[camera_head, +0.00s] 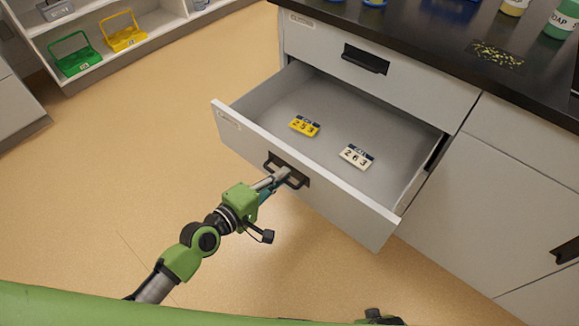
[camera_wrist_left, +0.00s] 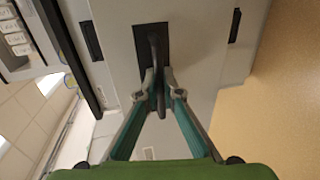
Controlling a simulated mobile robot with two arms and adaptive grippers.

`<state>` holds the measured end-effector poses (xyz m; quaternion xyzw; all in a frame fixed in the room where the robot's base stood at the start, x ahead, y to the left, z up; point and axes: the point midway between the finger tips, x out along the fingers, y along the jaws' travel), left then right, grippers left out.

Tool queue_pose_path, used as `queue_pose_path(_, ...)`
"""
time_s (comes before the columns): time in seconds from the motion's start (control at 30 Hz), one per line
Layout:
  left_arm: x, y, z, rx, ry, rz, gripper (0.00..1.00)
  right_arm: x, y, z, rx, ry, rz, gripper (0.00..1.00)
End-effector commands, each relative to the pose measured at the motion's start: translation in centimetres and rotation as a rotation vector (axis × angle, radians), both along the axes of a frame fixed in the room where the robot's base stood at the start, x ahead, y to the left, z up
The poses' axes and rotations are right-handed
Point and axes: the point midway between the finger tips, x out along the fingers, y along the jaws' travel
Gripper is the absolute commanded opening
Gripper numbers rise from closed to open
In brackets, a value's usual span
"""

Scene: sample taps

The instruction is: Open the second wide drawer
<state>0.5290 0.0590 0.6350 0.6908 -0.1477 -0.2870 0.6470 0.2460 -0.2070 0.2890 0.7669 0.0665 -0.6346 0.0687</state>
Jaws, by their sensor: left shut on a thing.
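The second wide drawer (camera_head: 320,187) is pulled well out below the closed top drawer (camera_head: 370,70) in the head view. Its inside is in plain sight. A yellow number tag (camera_head: 304,126) and a white number tag (camera_head: 356,157) lie apart on its floor. My left gripper (camera_head: 281,176) is shut on the dark drawer handle (camera_head: 298,180) at the middle of the front. In the left wrist view the fingers (camera_wrist_left: 158,82) close around the handle (camera_wrist_left: 155,48), which sits on a dark plate. My right gripper cannot be made out.
A dark countertop (camera_head: 440,40) with bottles and blue items is above the drawers. A closed cabinet door (camera_head: 480,190) with a black handle is at right. A white shelf (camera_head: 100,65) with green and yellow carriers stands at upper left. The tan floor (camera_head: 130,200) left of the drawer is clear.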

Motion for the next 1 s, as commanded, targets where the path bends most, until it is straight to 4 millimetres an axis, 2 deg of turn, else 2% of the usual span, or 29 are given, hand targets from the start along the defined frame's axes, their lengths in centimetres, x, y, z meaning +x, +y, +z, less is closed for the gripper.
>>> queue_pose_path(0.2,-0.88,0.54,-0.07,0.001,0.002,-0.002,0.00,-0.14,-0.02,-0.17,0.000,0.001,0.000,0.40)
queue_pose_path(0.53,-0.92,0.57,-0.08,0.000,0.002,-0.001,0.00,-0.17,-0.05,-0.20,0.000,0.001,0.000,0.40)
queue_pose_path(0.57,-0.92,0.57,-0.09,0.000,0.002,-0.001,0.09,-0.18,-0.04,-0.20,0.000,0.001,0.000,0.40)
queue_pose_path(0.6,-0.91,0.56,-0.08,0.000,0.002,-0.001,0.13,-0.18,-0.04,-0.20,0.000,0.001,0.000,0.40)
queue_pose_path(1.0,-1.32,0.96,0.00,0.001,0.002,0.000,0.13,0.01,0.15,-0.12,0.002,0.000,0.000,0.40)
